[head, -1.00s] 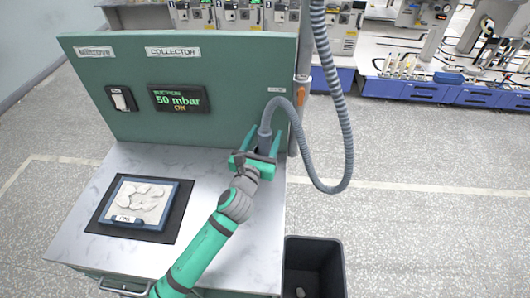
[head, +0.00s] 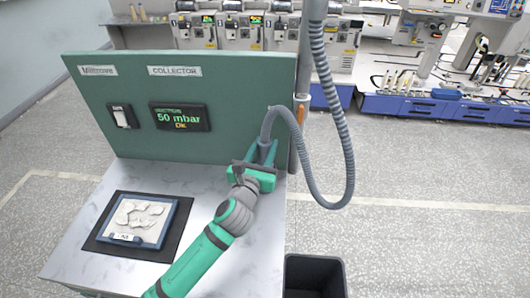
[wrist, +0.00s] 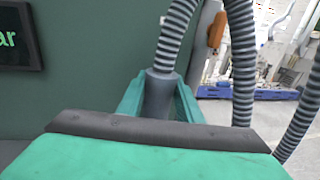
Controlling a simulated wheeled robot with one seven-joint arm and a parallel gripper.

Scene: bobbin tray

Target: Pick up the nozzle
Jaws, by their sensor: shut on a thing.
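The nozzle (head: 264,150) is a dark grey cylinder at the end of a ribbed grey hose (head: 297,131). It is upright in front of the green panel, at its lower right. My gripper (head: 265,154) is shut on the nozzle, with one green finger on each side of it. In the wrist view the nozzle (wrist: 160,92) stands between the two fingers, with the hose rising from its top. The nozzle's lower end is hidden behind my gripper body, so I cannot tell what is beneath it.
A tray (head: 174,219) with pale scraps lies on a dark mat on the worktop (head: 208,188). The green panel (head: 229,99) has a switch and a display reading 50 mbar OK. The hose loops out to the right. A black bin (head: 313,273) stands at the worktop's right.

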